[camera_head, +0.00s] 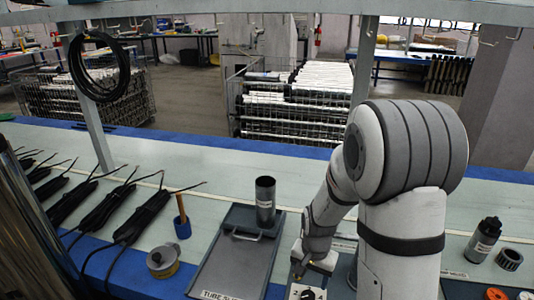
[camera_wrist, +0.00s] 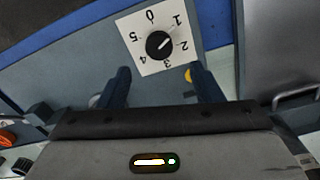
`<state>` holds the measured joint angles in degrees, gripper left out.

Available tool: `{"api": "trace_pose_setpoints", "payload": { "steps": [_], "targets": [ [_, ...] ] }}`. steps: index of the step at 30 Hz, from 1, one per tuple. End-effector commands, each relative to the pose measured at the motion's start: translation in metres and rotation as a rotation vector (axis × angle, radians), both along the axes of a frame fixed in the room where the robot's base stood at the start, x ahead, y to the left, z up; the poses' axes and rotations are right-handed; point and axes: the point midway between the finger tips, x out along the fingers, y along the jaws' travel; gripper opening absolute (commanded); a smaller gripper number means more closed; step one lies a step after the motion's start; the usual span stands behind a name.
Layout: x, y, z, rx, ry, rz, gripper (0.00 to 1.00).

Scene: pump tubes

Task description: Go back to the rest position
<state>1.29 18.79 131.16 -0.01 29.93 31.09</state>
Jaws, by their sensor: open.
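My gripper (camera_wrist: 160,85) is open and empty in the wrist view, its two dark fingers apart. Beyond the fingertips lies a grey control box with a white dial plate (camera_wrist: 137,58) and a black knob (camera_wrist: 159,44), with numbers 0 to 5 around it. In the head view my arm reaches down over this box, and the dial plate (camera_head: 306,292) shows at the bottom edge. My fingers are mostly hidden there behind the arm.
Black cable bundles (camera_head: 108,212) lie further left. A shelf beam (camera_head: 300,8) crosses above; a post (camera_head: 92,125) stands at left.

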Motion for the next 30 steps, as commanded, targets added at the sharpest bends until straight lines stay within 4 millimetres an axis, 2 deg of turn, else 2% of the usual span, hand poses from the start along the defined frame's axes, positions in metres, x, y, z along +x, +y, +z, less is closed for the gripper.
{"api": "trace_pose_setpoints", "payload": {
  "steps": [4, 8, 12, 18, 24, 30],
  "targets": [
    [-0.010, 0.001, 0.050, -0.003, -0.038, 0.070, 0.59],
    [-0.030, 0.003, 0.108, -0.009, -0.080, 0.174, 0.59],
    [-0.059, 0.005, 0.164, -0.020, -0.123, 0.291, 0.59],
    [-0.103, 0.006, 0.225, -0.044, -0.179, 0.446, 0.59],
    [-0.133, 0.008, 0.253, -0.061, -0.208, 0.544, 0.59],
    [-0.139, 0.008, 0.257, -0.064, -0.213, 0.566, 0.59]
  ]
}}
